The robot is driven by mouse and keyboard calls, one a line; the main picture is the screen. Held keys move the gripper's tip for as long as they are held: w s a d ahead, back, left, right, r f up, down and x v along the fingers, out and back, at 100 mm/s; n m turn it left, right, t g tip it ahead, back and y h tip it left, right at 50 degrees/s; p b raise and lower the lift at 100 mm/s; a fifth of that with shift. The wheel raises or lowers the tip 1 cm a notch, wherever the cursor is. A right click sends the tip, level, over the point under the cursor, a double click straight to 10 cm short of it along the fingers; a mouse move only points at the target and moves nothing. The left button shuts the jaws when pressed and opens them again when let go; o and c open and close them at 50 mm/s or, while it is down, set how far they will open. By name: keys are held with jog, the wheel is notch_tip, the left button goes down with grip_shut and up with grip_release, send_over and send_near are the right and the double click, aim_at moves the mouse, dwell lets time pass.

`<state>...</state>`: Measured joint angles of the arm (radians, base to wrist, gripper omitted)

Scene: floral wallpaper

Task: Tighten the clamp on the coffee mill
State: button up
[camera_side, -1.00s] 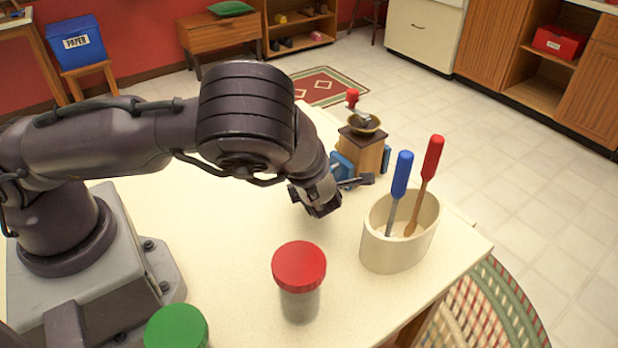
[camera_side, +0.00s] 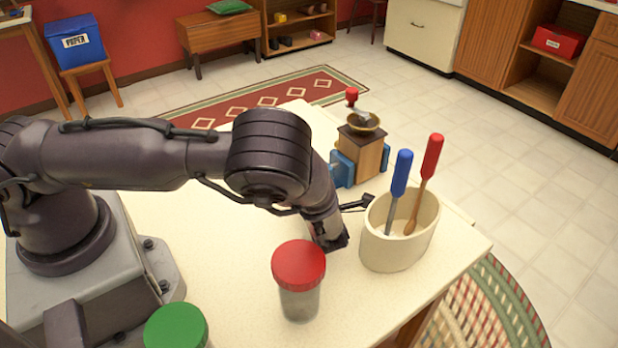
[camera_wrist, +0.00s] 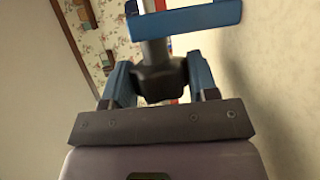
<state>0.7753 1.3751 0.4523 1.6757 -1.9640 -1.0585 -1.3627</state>
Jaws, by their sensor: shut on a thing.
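The coffee mill (camera_side: 361,153) stands upright at the far end of the table, with a wooden body, a brass bowl and a red crank knob. Blue clamp jaws (camera_side: 343,170) sit on both sides of its body. My gripper (camera_wrist: 160,75) has blue fingers closed on a dark knob (camera_wrist: 157,88) with a grey shaft. A blue bar (camera_wrist: 185,19) crosses that shaft; I cannot tell whether it belongs to the clamp. In the side view my wrist is low, between the red-lidded jar and the mill; the fingertips and their grasp are hidden there.
A red-lidded jar (camera_side: 299,280) stands close in front of my wrist. A cream oval crock (camera_side: 399,240) with blue- and red-handled tools stands to its right. A green-lidded jar (camera_side: 176,328) is at the front left. The table's middle left is clear.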

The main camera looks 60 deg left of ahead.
jog(key=o, duration=0.9)
jog(key=shift+r, duration=0.25)
notch_tip(320, 180, up, 2)
jog(key=shift+r, duration=0.2)
jog(key=s+r, duration=0.3)
jog(key=s, duration=0.1)
jog(key=s+r, duration=0.3)
jog(key=s, duration=0.2)
jog(key=s+r, duration=0.4)
jog(key=s, duration=0.1)
jog(key=shift+d, duration=0.25)
